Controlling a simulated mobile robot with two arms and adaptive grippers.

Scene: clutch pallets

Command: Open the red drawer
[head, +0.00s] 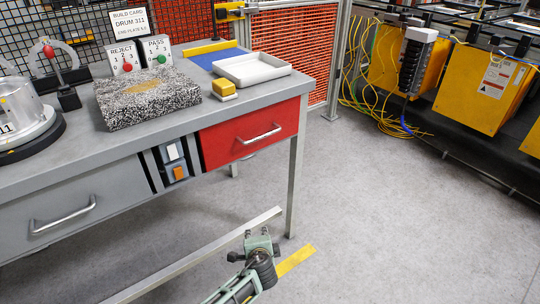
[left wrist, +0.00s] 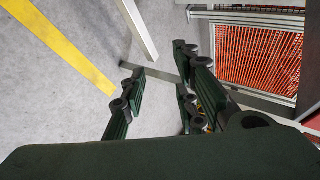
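The red drawer (head: 225,146) is at the right end of the grey workbench, under its top. Its front looks flush with the bench, so it appears shut. A silver bar handle (head: 259,135) runs across the front. My left gripper (head: 261,238) is low in front of the bench, below the drawer and apart from the handle. In the left wrist view its fingers (left wrist: 160,95) stand apart with nothing between them, so it is open. My right gripper is in neither view.
The workbench (head: 75,155) also has a grey drawer (head: 90,212) at left. A white tray (head: 252,69), a yellow block (head: 224,87) and a speckled slab (head: 148,98) sit on top. A bench leg (head: 296,175) stands right of the red drawer. Floor to the right is clear.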

